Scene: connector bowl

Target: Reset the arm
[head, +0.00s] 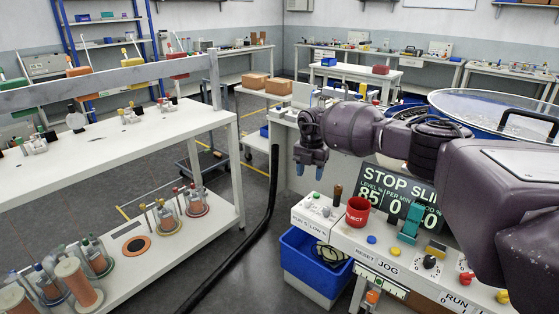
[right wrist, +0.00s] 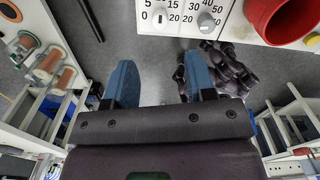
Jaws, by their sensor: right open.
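My right gripper (head: 309,168) hangs at the end of my purple right arm, in the middle of the head view. Its blue fingers point down over the gap between the white shelf bench and the control console. In the right wrist view the two fingers (right wrist: 160,85) stand wide apart with grey floor between them, and nothing is held. My left gripper is not in view.
The console (head: 340,232) with a red cup (head: 357,211) and knobs lies below my right arm. A blue bin (head: 312,262) stands under its edge. The white bench (head: 100,150) is at left. A black post or tube (head: 250,235) runs between them.

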